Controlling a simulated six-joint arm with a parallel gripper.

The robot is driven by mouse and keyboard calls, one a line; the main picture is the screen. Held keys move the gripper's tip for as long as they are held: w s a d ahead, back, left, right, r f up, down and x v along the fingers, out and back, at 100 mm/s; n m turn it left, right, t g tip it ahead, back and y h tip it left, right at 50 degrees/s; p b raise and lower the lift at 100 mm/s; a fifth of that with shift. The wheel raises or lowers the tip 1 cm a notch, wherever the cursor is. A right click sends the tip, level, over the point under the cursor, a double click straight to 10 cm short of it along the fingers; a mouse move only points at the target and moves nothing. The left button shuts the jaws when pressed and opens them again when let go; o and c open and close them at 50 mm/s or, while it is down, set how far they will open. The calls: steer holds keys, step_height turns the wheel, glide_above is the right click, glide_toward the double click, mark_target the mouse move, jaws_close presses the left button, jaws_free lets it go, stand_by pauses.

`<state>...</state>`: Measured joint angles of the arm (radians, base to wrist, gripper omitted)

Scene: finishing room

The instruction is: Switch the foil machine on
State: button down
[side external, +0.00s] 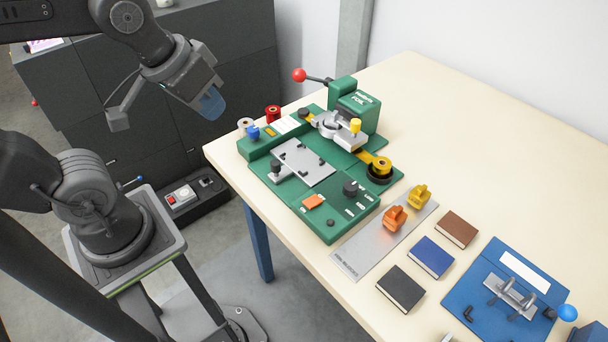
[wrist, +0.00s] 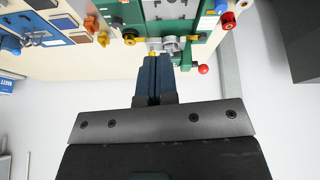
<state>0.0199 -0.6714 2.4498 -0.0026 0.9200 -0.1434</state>
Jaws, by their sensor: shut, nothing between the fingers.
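The green foil machine (side external: 345,222) stands on the table's left part. In the wrist view the closed fingers (wrist: 152,76) point toward the machine (wrist: 201,24) at the top edge.
A metal plate (side external: 350,265) with two orange and yellow stamps lies right of the machine. Brown, blue and black notebooks (side external: 430,256) and a blue fixture (side external: 470,290) are further right. The table's back right is clear. A dark cabinet (side external: 245,50) stands behind my arm.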

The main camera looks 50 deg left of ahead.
steer(key=w+d+f+n+g, duration=0.2)
steer(key=w+d+n+g, duration=0.15)
steer(key=w+n, duration=0.4)
steer(key=n+g, duration=0.3)
steer(key=n, duration=0.6)
glide_above(308, 204)
steer(key=w, duration=0.2)
step_height(308, 204, down, 6)
steer(key=shift+f, duration=0.15)
steer(key=f, duration=0.4)
steer(key=s+f, duration=0.1)
steer(key=f, duration=0.9)
steer(key=shift+s, duration=0.4)
steer(key=shift+s+f, duration=0.1)
steer(key=shift+f, duration=0.1)
